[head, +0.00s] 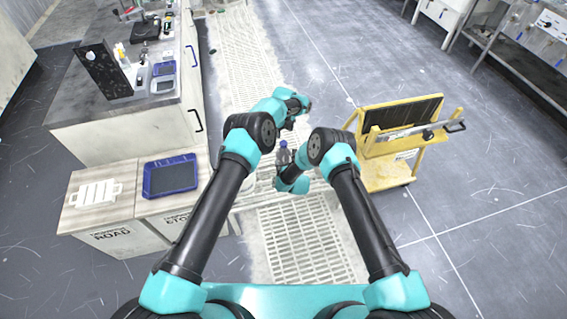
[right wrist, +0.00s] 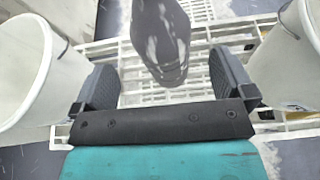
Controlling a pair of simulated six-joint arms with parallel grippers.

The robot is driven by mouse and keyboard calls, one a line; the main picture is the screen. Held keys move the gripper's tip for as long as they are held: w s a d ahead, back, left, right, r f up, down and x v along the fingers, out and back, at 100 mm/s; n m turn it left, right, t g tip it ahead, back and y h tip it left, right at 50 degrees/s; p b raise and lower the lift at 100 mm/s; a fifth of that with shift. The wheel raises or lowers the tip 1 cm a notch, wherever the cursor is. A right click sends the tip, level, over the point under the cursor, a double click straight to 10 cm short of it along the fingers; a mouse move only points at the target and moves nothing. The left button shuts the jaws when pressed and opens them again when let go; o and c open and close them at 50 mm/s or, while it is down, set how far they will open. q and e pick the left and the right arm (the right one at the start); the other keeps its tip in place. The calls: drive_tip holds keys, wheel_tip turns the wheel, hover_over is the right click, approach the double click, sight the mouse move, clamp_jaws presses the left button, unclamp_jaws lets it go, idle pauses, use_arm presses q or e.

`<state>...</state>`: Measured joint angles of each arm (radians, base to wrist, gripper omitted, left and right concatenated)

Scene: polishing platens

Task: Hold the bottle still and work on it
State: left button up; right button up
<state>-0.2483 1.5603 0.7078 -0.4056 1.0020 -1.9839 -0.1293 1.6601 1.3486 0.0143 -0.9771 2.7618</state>
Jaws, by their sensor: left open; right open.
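A grey bottle (head: 283,157) with a blue cap stands near the middle of the head view, just above my right gripper (head: 281,181). In the right wrist view, a dark grey rounded body, apparently the bottle (right wrist: 162,38), shows between the two fingers of my right gripper (right wrist: 163,66). A gap shows on both sides, so the fingers are open around or just short of it. My left gripper (head: 304,104) is open and empty, above and a little right of the bottle in the head view. The bottle's lower part is partly hidden by my right gripper.
White buckets stand at the left (right wrist: 25,65) and right (right wrist: 290,55) of the right wrist view, close to the fingers. White slatted grating (head: 300,240) lies below. A yellow cart (head: 385,175) stands right; a counter (head: 130,140) and blue tray (head: 170,177) stand left.

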sight(285, 158)
drive_tip(key=shift+x, duration=3.55)
drive_tip(key=shift+c, duration=0.5)
drive_tip(key=c, duration=1.3)
use_arm(q)
drive_tip(key=shift+m, duration=0.3)
use_arm(e)
drive_tip(key=shift+c, duration=0.9)
use_arm(q)
drive_tip(key=shift+m, duration=1.9)
drive_tip(key=shift+f, duration=3.95)
